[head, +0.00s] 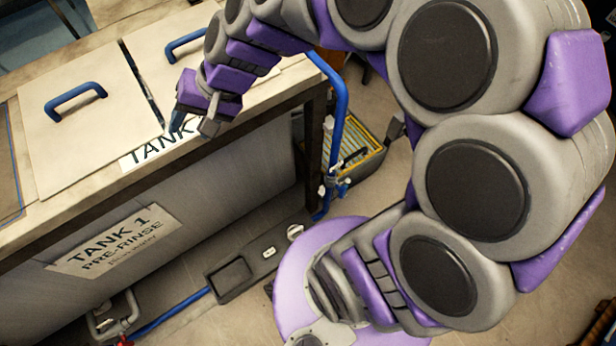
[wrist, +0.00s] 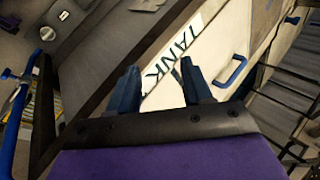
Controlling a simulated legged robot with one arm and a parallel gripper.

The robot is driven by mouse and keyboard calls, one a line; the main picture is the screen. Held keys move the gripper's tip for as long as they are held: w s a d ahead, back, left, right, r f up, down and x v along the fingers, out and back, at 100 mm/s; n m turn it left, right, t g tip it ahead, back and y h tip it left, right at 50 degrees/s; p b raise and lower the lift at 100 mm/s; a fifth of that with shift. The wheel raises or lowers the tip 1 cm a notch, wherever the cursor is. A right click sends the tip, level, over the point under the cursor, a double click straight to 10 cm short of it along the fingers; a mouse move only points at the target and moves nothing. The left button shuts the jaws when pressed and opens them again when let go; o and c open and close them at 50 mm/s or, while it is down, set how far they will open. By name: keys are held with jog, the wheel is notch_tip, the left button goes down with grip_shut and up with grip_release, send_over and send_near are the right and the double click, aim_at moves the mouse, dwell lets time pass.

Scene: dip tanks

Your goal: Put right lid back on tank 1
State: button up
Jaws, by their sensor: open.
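Tank 1 (head: 160,228) has two pale lids on its top. The left lid (head: 82,135) has a blue handle (head: 75,100). The right lid (head: 155,62) has a blue handle (head: 185,42) and is partly hidden by my arm. A narrow dark gap shows between them. My gripper (head: 190,127) is open, over the front edge near the gap, apart from both handles. In the wrist view my gripper (wrist: 159,65) has nothing between its fingers. A lid with a blue handle (wrist: 232,72), seemingly the left one, lies beyond them.
A white "TANK" label (wrist: 172,62) lies along the tank's front rim. A blue pipe (head: 338,120) rises at the tank's right end. A yellow-edged crate (head: 355,165) stands on the floor behind it. A grey floor unit (head: 255,265) sits along the tank's base.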

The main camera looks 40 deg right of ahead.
jog(key=s+d+f+n+g+h, duration=0.2)
jog(key=s+d, duration=0.3)
jog(key=s, duration=0.6)
jog(key=s+d+f+n+g+h, duration=0.2)
jog(key=s+d+g+h, duration=0.1)
jog(key=s, duration=0.8)
jog(key=shift+s+d+f+n+h, duration=0.2)
jog(key=shift+s+d+n+h, duration=0.2)
jog(key=shift+d+h, duration=0.5)
